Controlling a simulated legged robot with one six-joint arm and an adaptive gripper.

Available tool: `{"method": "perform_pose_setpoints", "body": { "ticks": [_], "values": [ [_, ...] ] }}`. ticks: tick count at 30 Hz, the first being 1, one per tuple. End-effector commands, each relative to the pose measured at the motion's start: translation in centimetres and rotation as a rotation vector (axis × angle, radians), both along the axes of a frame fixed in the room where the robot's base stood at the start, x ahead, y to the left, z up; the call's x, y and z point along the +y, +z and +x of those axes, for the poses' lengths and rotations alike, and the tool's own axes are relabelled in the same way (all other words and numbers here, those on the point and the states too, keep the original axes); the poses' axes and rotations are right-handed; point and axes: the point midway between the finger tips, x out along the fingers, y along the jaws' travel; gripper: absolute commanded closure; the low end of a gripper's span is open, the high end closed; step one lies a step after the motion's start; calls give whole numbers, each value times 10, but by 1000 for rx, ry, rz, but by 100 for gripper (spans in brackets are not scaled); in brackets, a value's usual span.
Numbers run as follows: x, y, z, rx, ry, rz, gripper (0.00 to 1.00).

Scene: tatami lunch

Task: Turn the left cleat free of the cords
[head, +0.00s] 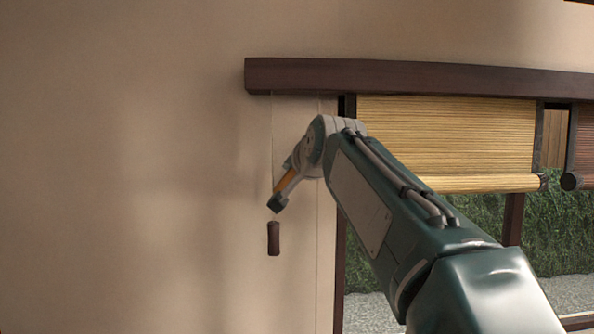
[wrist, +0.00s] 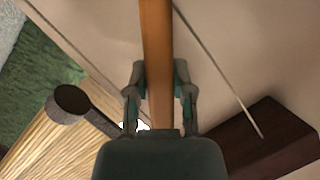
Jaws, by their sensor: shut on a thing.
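My gripper (head: 293,165) points down and left beside the wall. It is shut on an orange bar (head: 286,181) with a dark block (head: 277,203) at its lower end. In the wrist view the bar (wrist: 157,40) runs between the fingers (wrist: 159,75) and out of the top of the picture. A thin cord (head: 272,140) hangs from the beam behind the bar's end. A dark brown cylinder (head: 273,239) hangs just below the block. Another thin cord (head: 318,260) runs down to the right. I cannot make out a cleat; the arm and block may hide it.
A dark wooden beam (head: 400,78) crosses above the window. A yellow slatted blind (head: 450,140), partly rolled up, hangs behind my arm. A second dark roll (head: 573,181) is at the right edge. The plain wall (head: 130,180) to the left is clear.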

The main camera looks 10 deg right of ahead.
Motion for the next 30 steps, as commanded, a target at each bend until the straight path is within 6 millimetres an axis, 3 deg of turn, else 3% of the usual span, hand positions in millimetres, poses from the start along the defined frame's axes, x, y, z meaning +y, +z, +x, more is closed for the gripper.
{"method": "perform_pose_setpoints", "body": {
  "ticks": [1, 15, 30],
  "values": [
    [2, -7, 2, 26, 5, -42, 100],
    [1, -7, 2, 106, 6, -445, 100],
    [0, -7, 2, 147, 5, -645, 100]
  ]
}}
